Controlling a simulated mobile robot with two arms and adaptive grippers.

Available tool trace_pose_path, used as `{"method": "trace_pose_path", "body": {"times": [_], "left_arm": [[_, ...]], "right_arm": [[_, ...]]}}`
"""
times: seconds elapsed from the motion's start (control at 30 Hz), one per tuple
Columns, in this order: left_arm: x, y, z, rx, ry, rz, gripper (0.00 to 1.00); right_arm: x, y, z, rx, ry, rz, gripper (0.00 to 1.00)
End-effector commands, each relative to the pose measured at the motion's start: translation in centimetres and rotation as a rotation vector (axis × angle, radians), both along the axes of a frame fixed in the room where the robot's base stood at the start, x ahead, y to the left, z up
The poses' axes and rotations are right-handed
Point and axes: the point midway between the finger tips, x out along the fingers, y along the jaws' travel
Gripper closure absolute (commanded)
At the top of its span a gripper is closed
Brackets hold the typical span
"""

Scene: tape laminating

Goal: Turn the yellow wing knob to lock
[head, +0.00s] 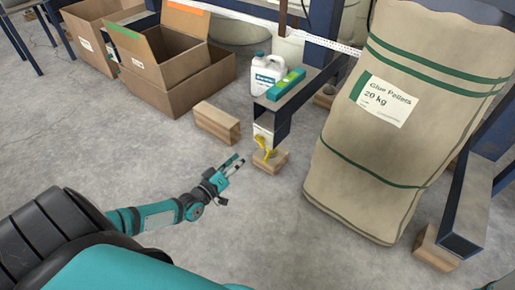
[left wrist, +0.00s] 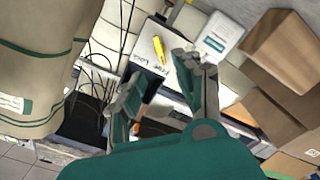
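The yellow wing knob (head: 266,150) shows in the head view at the foot of a dark blue frame leg, low above a wooden block (head: 270,161). My left gripper (head: 237,163) is a little left of the knob and in front of it, apart from it. In the left wrist view the fingers of the left gripper (left wrist: 160,82) stand apart with nothing clearly held between them. My right gripper is not in view.
A Glue Pellets sack (head: 365,130) leans right of the leg. A wooden block (head: 217,123), a white jug (head: 261,75) and a teal box (head: 287,84) are near the leg. Open cardboard boxes (head: 170,85) stand at the back left. The concrete floor around my left gripper is clear.

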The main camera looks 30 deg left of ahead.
Motion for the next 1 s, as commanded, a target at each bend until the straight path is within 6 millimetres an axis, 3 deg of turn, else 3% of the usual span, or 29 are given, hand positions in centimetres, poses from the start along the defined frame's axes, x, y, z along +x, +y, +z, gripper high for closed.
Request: {"method": "trace_pose_path", "body": {"times": [0.2, 0.47, 0.6, 0.9, 1.0], "left_arm": [[5.0, -0.4, -0.5, 0.0, -0.004, 0.0, 0.66], [9.1, -0.8, -0.3, 0.001, -0.003, 0.0, 0.66], [10.1, -0.8, -0.2, 0.0, 0.0, 0.0, 0.66], [10.3, -0.8, 0.0, 0.0, 0.001, 0.0, 0.66], [10.3, -0.8, 0.0, 0.0, 0.001, -0.001, 0.77]], "right_arm": [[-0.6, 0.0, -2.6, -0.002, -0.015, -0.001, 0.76], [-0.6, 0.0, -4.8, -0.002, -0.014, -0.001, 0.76], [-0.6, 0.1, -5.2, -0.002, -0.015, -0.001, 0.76], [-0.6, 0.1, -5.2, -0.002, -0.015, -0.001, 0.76], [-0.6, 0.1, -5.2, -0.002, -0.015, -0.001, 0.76]]}}
